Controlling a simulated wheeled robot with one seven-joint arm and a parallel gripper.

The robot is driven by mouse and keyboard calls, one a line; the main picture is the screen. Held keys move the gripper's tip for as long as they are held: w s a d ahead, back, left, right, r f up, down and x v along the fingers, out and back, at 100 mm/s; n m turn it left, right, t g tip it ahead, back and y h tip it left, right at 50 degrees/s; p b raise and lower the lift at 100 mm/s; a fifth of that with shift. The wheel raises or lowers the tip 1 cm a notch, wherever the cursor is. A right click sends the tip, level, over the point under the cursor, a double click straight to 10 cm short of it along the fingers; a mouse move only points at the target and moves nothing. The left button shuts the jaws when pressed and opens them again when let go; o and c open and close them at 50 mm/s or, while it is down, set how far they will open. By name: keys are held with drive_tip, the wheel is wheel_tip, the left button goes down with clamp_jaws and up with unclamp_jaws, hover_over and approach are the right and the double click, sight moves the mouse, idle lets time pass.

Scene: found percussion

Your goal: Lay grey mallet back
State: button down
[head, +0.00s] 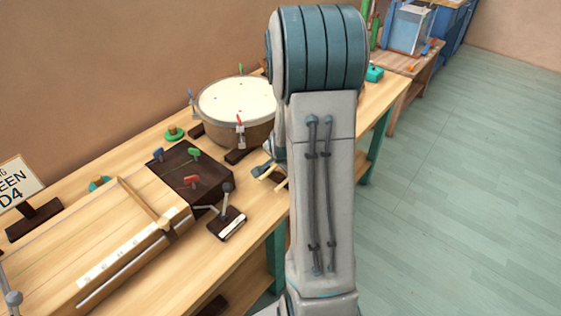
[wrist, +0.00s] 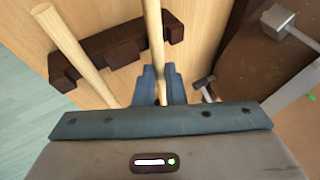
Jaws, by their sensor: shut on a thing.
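My gripper (wrist: 160,88) is shut on a pale wooden stick, taken as the grey mallet (wrist: 153,35), in the wrist view. Its handle runs up out of the top of that view, and no grey head shows. A dark notched wooden rest (wrist: 98,57) lies on the table beneath. The held handle passes over or at the rest's right part; I cannot tell if it touches. A second pale stick (wrist: 72,40) lies across the rest's left part, its head out of view. In the head view my arm hides most of this spot.
A round drum (head: 236,97) stands on the table (head: 135,143) behind. A dark box (head: 188,168) with coloured pegs, a long wooden zither-like box (head: 100,235) and a small metal-armed stand (head: 226,224) are to the left. Open floor (head: 460,160) lies right.

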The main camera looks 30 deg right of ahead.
drive_tip(key=shift+f, duration=0.1)
idle(0.3)
drive_tip(key=c, duration=1.4)
unclamp_jaws()
drive_tip(key=shift+c, duration=0.2)
drive_tip(key=p+v, duration=0.1)
drive_tip(key=v, duration=1.2)
drive_tip(key=shift+s+a+r, duration=0.15)
drive_tip(key=shift+s+r, duration=0.15)
